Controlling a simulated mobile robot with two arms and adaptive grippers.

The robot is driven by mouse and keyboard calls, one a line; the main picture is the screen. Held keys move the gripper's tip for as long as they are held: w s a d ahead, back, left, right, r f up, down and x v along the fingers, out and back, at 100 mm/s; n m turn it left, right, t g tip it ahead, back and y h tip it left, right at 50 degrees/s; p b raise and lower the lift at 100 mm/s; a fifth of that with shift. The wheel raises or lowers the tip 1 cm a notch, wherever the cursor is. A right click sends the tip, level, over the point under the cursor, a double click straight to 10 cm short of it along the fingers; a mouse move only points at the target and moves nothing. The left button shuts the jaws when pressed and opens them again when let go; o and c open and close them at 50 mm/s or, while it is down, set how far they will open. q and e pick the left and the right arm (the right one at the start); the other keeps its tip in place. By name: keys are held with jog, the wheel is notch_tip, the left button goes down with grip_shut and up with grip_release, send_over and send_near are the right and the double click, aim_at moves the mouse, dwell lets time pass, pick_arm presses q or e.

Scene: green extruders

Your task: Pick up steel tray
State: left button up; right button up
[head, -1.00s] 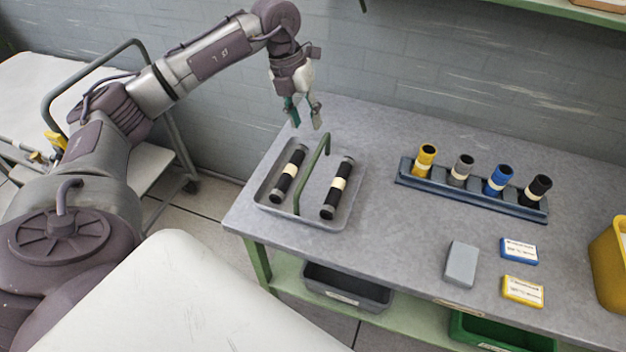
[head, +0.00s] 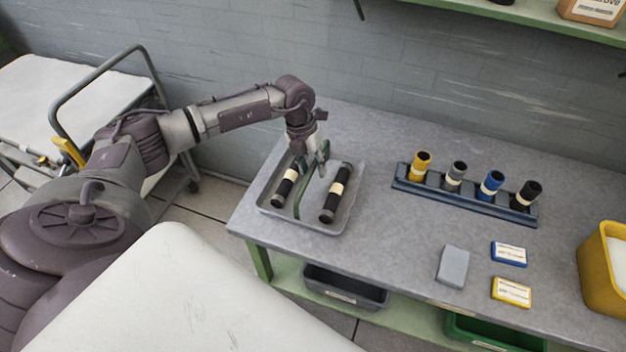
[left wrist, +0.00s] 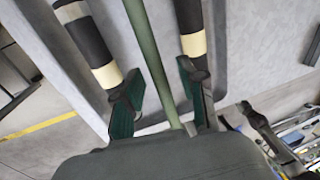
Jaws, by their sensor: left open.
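The steel tray (head: 341,222) is a shallow grey tray with a green arched handle (head: 298,206) across its middle, resting at the left end of the workbench. Two black cylinders with cream bands lie in it, one left (head: 285,187) and one right (head: 336,192) of the handle. My left gripper (head: 312,172) is open and low over the tray's far part, at the handle. In the left wrist view its fingers (left wrist: 163,115) are apart, with the green handle bar (left wrist: 150,55) running between them. Contact cannot be told. My right gripper is not in view.
A blue-grey rack (head: 465,200) with yellow, grey, blue and black cylinders stands to the right. A grey block (head: 453,266), blue box (head: 509,253), yellow box (head: 511,292) and yellow bin (head: 592,275) lie farther right. Bare benchtop (head: 385,240) separates tray and rack.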

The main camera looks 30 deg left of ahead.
pick_arm(q)
jog(key=shift+d+f, duration=0.1)
jog(key=shift+f, duration=0.35)
jog(key=shift+c, duration=0.3)
grip_shut()
jog(key=shift+w+r, duration=0.15)
jog(key=shift+r, duration=0.1)
